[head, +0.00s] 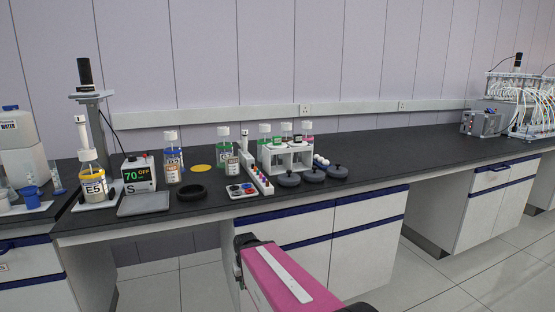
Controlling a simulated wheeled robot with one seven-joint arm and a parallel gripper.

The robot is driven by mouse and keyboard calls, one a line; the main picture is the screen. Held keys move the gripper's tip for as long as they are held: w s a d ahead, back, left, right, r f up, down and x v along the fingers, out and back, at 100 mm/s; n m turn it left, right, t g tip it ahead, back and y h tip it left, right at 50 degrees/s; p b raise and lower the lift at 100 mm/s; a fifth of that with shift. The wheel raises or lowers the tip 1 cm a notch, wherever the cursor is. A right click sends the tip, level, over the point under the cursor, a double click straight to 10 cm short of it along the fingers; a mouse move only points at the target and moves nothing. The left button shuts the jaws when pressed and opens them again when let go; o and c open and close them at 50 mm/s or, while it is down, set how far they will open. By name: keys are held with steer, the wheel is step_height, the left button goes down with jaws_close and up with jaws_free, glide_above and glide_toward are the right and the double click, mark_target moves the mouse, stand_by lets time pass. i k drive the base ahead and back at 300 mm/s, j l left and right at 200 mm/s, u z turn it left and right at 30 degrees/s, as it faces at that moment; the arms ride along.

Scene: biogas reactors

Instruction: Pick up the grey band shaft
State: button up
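I cannot pick out the grey band shaft for sure; any band is too small to read. A narrow white holder (261,180) with a row of small coloured pieces lies on the dark bench, left of the bottle rack. A small light tray (233,196) with coloured round pieces is beside it. Three dark grey discs with knobs, one of them the middle disc (314,175), lie to the right. My pink arm link shows at the bottom, in front of the bench. No gripper fingers can be made out.
A white rack (288,160) holds several capped bottles. At left are a black ring (191,192), a yellow disc (201,168), a scale (145,205), bottle E5 (94,187) and a stand (92,98). The bench top (410,152) is clear to the right, up to tubed equipment (520,100).

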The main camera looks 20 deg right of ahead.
mark_target(82, 128)
steer(key=z, duration=0.25)
steer(key=u, duration=1.35)
steer(key=k+j+u, duration=0.1)
steer(key=i+l, duration=0.3)
steer(key=i, duration=0.05)
